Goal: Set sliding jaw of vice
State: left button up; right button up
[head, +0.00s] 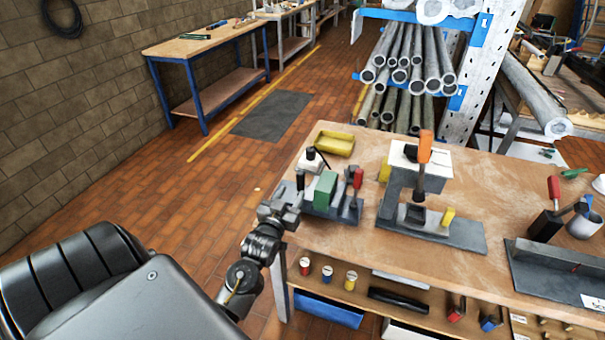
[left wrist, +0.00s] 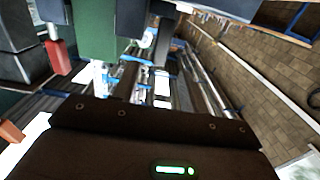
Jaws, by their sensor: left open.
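The vice (head: 347,213) sits at the left end of the wooden bench, a dark grey body with a green block (head: 325,188) between its upright parts and a red-handled lever (head: 357,178) on its right. Which upright is the sliding jaw I cannot tell. My left gripper (head: 296,192) is open at the vice's left side, close to its left upright; whether it touches I cannot tell. In the left wrist view the green block (left wrist: 95,30) and a red handle (left wrist: 60,57) show close by, upside down. My right gripper is not in view.
A grey fixture with an orange-handled tool (head: 425,147) stands right of the vice. A yellow tray (head: 334,143) lies behind it. A dark angle plate (head: 555,270) and a cup (head: 585,224) are at the right. The bench (head: 500,185) has bare wood between them.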

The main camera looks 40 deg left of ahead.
aim_at(299, 179)
pick_arm(q)
jog(key=shift+w+a+r, duration=0.1)
jog(key=shift+r, duration=0.05)
jog(key=p+x, duration=0.2)
jog(key=x, duration=0.7)
jog(key=shift+w, duration=0.15)
jog(key=shift+w+a, duration=0.3)
jog(key=shift+w, duration=0.3)
jog(key=shift+c, duration=0.4)
grip_shut()
